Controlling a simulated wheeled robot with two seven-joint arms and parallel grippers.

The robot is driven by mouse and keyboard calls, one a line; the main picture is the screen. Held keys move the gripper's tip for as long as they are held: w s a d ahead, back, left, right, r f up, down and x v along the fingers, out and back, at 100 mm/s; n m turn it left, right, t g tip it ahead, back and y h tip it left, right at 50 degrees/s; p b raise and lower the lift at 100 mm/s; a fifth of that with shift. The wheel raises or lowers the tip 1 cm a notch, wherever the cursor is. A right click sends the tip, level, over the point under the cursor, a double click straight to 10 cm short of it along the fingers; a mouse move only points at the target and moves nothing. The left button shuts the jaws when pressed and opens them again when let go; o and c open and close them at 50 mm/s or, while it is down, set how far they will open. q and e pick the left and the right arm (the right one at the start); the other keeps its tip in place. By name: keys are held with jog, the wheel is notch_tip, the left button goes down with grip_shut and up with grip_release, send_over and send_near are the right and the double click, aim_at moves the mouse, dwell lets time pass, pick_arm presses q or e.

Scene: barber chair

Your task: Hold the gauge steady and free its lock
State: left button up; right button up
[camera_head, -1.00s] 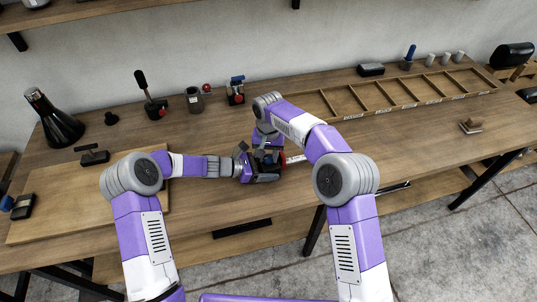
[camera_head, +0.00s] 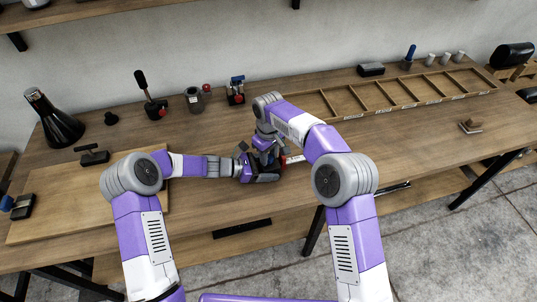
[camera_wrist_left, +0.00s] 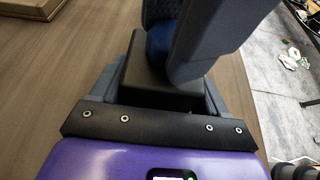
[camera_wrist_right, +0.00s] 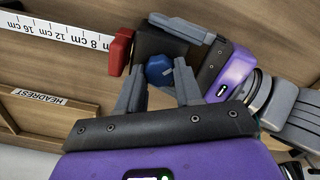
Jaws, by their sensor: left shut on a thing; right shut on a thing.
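The gauge has a black body (camera_wrist_right: 160,42), a red block (camera_wrist_right: 119,52), a white printed scale (camera_wrist_right: 60,35) and a blue knob (camera_wrist_right: 158,68), all visible in the right wrist view. My left gripper (camera_head: 256,167) is shut on the black body, which also fills the space between its fingers in the left wrist view (camera_wrist_left: 165,92). My right gripper (camera_wrist_right: 159,80) is shut on the blue knob, with one finger on each side. In the head view the gauge is mostly hidden by my grippers; its red part (camera_head: 283,160) shows beside them.
A wooden divided tray (camera_head: 385,97) with labels lies behind my right arm. A wooden board (camera_head: 60,208) lies at the left. A black flask (camera_head: 54,118), a lever stand (camera_head: 152,100) and small tools line the back.

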aim_at(269, 157)
jog(key=n, duration=0.4)
jog(key=shift+n, duration=1.8)
jog(key=shift+r+n, duration=0.1)
jog(key=shift+n, duration=0.2)
jog(key=o, duration=0.8)
jog(key=shift+c, duration=0.2)
notch_tip(269, 157, up, 12)
